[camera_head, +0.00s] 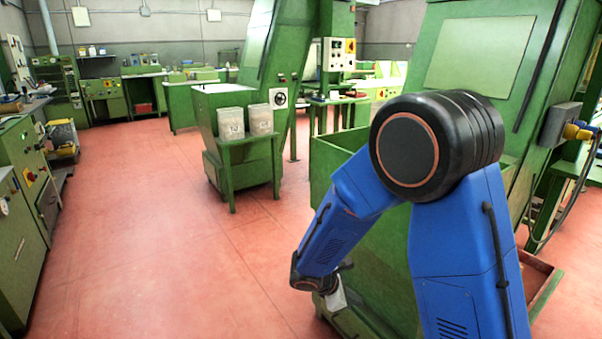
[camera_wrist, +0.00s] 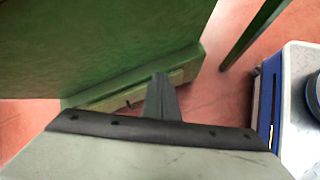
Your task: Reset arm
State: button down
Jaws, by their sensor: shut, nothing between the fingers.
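My blue arm reaches down and forward in the head view, its elbow raised in front of a large green machine (camera_head: 450,60). The arm's lower end hangs low beside the machine's green side. My gripper (camera_wrist: 161,92) shows in the wrist view as a dark, narrow pair of fingers pressed together. It is shut and empty, close to a green machine panel (camera_wrist: 90,45). In the head view the fingertips are hard to make out.
Green cabinets (camera_head: 25,215) line the left side. An open-topped tray (camera_head: 540,285) sits low at right. The red floor (camera_head: 150,240) is clear at left and centre.

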jog(key=s+d+r+m+g+y, duration=0.1)
jog(key=s+d+r+m+y, duration=0.1)
jog(key=s+d+r+m, duration=0.5)
jog(key=s+d+r+m+g+y, duration=0.1)
jog(key=s+d+r+m, duration=0.3)
jog(key=r, duration=0.5)
jog(key=s+r+m+t+y, duration=0.1)
jog(key=s+r+m+y, duration=0.1)
jog(key=s, duration=0.6)
jog(key=s+d+r+m+t+y, duration=0.1)
jog(key=s+r+m+t+y, duration=0.1)
jog(key=s+r+m, duration=0.3)
jog(key=shift+s+d+r, duration=0.15)
jog(key=shift+s+r, duration=0.45)
jog(key=shift+s, duration=1.35)
